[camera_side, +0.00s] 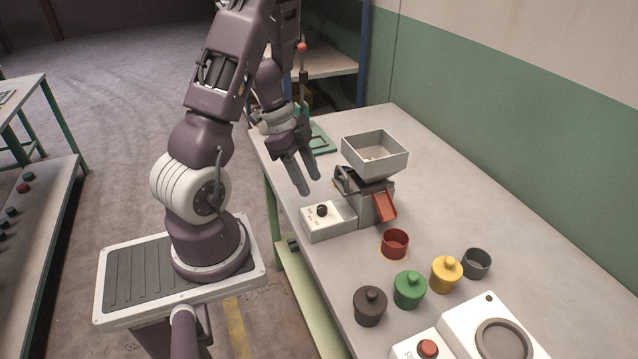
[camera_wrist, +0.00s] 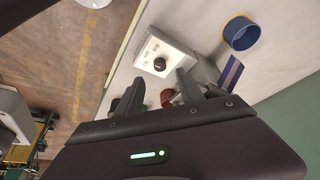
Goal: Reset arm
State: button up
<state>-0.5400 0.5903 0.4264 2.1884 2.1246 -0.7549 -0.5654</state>
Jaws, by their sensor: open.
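My gripper (camera_side: 307,184) hangs above the left edge of the table, fingers pointing down and apart, with nothing between them. It is to the left of the grey hopper (camera_side: 375,153) and above the white control box (camera_side: 328,221) with a black knob. In the wrist view, my two fingers (camera_wrist: 160,82) are spread, and the control box (camera_wrist: 164,58) lies beyond their tips. A red cup (camera_side: 395,244) stands below the red chute (camera_side: 384,205). The gripper touches nothing that I can see.
A blue cup (camera_wrist: 241,33) shows in the wrist view. The table's right side is clear.

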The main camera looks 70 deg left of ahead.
jog(key=w+a+r+n+t+y, duration=0.1)
jog(key=w+a+r+t+y, duration=0.3)
jog(key=w+a+r, duration=0.4)
jog(key=w+d+r+n+t+y, duration=0.25)
jog(key=d+r+n+y, duration=0.3)
jog(key=r, duration=0.75)
jog(key=s+d+n+g+h, duration=0.1)
jog(key=s+d+g+h, duration=0.1)
jog(key=s+d, duration=0.7)
jog(key=s+d+n+g+h, duration=0.1)
jog(key=s+d+h, duration=0.3)
jog(key=s+d, duration=0.5)
jog(key=d+g, duration=0.1)
jog(key=d, duration=0.4)
jog(key=shift+s+d, duration=0.4)
jog(key=shift+n, duration=0.25)
